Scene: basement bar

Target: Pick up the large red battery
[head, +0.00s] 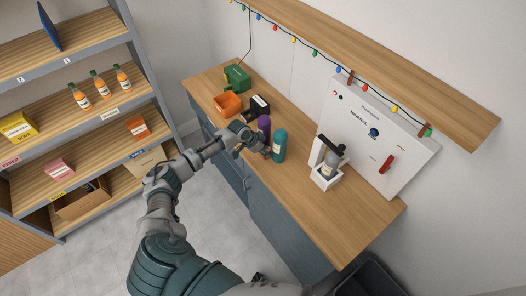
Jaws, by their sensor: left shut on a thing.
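My left gripper (264,151) is low over the wooden counter, shut on what looks like the purple bottle (264,124). The gripper hides the bottle's lower part, so the grip itself is hard to see. A teal bottle (279,146) stands upright just right of the fingers. I cannot make out a large red battery; one could be hidden behind the gripper or be too small to tell. My right gripper is not in view.
The counter (330,225) also holds a black box (259,105), an orange bin (228,104), a green object (237,77) and a white stand (325,178) with a grey bottle. A white panel (358,148) leans behind. Shelves (85,115) stand left. The counter's front right is clear.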

